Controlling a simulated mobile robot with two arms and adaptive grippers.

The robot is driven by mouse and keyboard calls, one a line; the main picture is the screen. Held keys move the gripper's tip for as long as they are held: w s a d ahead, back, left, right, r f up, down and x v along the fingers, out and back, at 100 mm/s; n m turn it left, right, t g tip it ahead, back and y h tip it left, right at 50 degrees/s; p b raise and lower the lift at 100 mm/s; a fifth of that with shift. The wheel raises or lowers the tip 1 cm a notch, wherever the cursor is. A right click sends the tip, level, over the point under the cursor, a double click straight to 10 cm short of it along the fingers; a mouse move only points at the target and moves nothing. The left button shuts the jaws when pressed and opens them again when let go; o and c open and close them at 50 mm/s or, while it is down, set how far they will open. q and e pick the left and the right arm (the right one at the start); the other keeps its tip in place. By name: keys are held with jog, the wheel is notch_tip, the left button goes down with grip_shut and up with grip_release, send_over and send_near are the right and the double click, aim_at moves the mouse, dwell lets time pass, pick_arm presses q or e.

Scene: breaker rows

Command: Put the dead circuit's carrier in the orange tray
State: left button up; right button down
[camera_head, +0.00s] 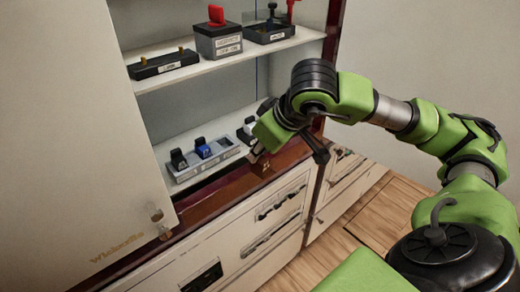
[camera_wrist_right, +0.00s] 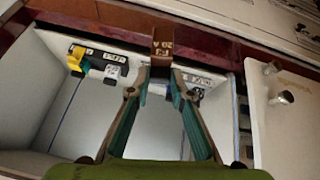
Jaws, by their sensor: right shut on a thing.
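My right gripper (camera_wrist_right: 165,80) is shut on a small brown carrier (camera_wrist_right: 163,42), which bears a pale marking that looks like "20 A". In the head view the right gripper (camera_head: 270,147) is at the right end of the lower shelf, in front of the dark red cabinet edge, and its fingertips are mostly hidden. A grey breaker row (camera_head: 205,160) on that shelf holds a black carrier (camera_head: 179,158) and a blue carrier (camera_head: 202,148); another black one (camera_head: 247,127) stands near my gripper. No orange tray shows. My left gripper is not in view.
The upper shelf (camera_head: 205,72) holds a black base with brass posts (camera_head: 163,64) and a box with a red lever (camera_head: 217,40). A cabinet door (camera_head: 75,120) stands at the left. Drawers (camera_head: 270,215) lie below. A yellow piece (camera_wrist_right: 77,58) shows in the wrist view.

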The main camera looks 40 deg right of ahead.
aim_at(260, 161)
jog(key=shift+r, duration=0.5)
jog(key=shift+r+p, duration=1.35)
jog(key=shift+r, duration=0.2)
